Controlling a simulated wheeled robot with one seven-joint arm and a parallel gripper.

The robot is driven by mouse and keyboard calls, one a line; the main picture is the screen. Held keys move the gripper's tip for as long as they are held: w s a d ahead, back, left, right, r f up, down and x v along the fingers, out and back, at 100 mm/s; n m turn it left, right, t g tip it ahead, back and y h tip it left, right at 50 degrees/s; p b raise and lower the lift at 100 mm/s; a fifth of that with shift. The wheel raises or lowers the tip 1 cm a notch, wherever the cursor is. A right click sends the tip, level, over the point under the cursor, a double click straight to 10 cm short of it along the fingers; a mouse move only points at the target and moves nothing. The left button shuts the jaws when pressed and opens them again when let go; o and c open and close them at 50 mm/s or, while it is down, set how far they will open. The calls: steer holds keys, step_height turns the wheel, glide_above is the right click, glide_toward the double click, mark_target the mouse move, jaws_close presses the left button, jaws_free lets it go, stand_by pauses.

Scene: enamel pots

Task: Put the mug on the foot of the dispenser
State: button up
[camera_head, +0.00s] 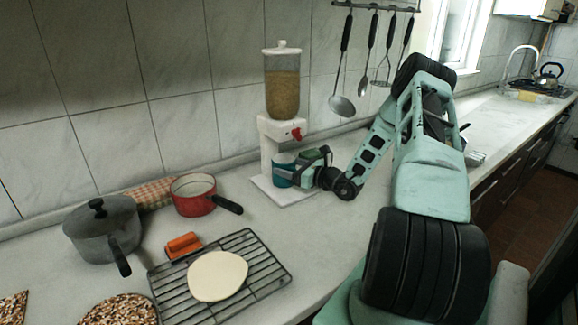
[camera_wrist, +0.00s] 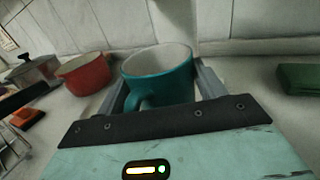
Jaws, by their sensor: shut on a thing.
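The teal mug (camera_head: 283,172) is at the dispenser, under its red lever and over the white foot (camera_head: 268,196). The dispenser (camera_head: 270,148) has a white body and a clear hopper of grain. My gripper (camera_head: 294,172) reaches in from the right and is shut on the mug. In the wrist view the mug (camera_wrist: 160,78) stands upright between the two fingers, with its handle toward the camera. I cannot tell whether its bottom touches the foot, as the gripper and the mug hide that contact.
A red saucepan (camera_head: 193,198), a grey lidded pot (camera_head: 100,232) and an orange block (camera_head: 184,246) stand to the left. A wire rack (camera_head: 262,268) with a pale flat round is in front. Utensils (camera_head: 343,104) hang behind my arm. A green object (camera_wrist: 298,78) lies right of the mug.

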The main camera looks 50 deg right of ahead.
steer(key=shift+f, duration=0.1)
steer(key=o, duration=1.2)
steer(key=shift+f, duration=0.1)
steer(key=shift+c, duration=0.2)
steer(key=shift+r, duration=0.25)
steer(key=s+b, duration=0.1)
steer(key=s, duration=0.3)
steer(key=s+d, duration=0.1)
steer(key=s, duration=0.3)
steer(key=s+d+b, duration=0.1)
steer(key=s, duration=0.3)
steer(key=shift+f+b, duration=0.1)
steer(key=shift+b, duration=0.2)
